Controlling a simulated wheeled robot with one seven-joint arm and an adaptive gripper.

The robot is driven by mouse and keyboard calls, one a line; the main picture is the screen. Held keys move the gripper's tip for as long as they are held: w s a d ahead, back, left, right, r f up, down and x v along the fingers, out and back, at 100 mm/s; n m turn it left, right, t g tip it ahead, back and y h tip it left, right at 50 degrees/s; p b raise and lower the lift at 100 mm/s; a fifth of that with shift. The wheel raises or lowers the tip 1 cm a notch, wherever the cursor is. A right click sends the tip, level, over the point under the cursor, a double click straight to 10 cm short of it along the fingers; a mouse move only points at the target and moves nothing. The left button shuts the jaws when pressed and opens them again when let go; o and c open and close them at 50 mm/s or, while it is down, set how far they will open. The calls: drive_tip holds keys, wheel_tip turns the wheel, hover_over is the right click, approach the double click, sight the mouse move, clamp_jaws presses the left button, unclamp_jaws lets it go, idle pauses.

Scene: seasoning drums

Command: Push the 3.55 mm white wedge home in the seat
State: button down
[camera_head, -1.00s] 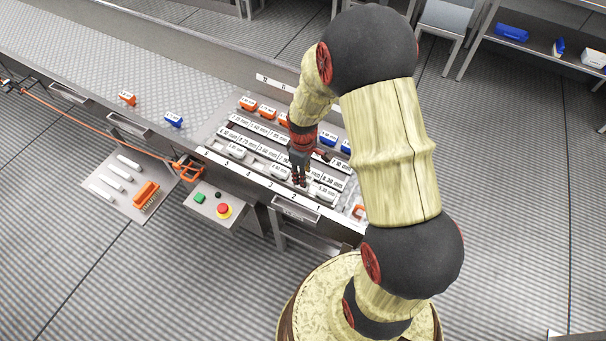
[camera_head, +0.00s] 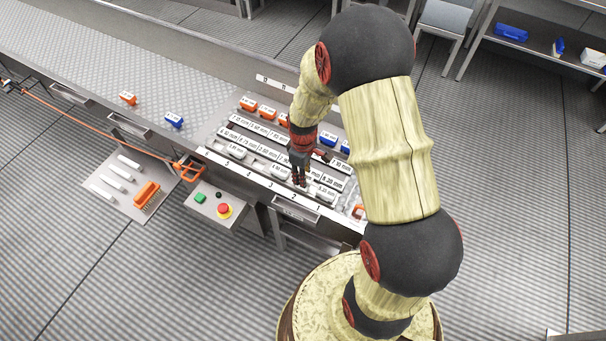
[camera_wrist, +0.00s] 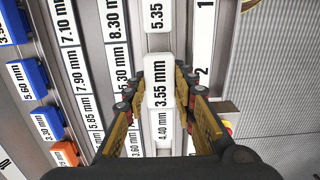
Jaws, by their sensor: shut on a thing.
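The white wedge marked 3.55 mm (camera_wrist: 158,85) is in the middle of the wrist view, between the fingers of my gripper (camera_wrist: 158,77). My gripper is shut on it, a finger on each side. The wedge lies in line with a white piece marked 5.35 (camera_wrist: 157,16) above it and one marked 4.40 mm (camera_wrist: 164,146) below it in the picture. How deep it sits in its seat cannot be told. In the head view my gripper (camera_head: 299,181) is low over the front row of the rack, and hides the wedge there.
Rows of labelled white pieces (camera_wrist: 117,30) lie beside the wedge. Blue blocks (camera_wrist: 27,80) and an orange block (camera_wrist: 65,153) stand farther left. A numbered front strip (camera_wrist: 203,60) runs close to my right finger. A control box with a red button (camera_head: 224,210) stands before the rack.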

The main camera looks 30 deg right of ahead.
drive_tip(key=shift+w+f+b, duration=0.1)
drive_tip(key=shift+f+b, duration=0.7)
drive_tip(key=shift+f, duration=0.85)
drive_tip(key=c, duration=1.5)
unclamp_jaws()
drive_tip(key=shift+o, duration=0.6)
wheel_tip(320, 180, up, 12)
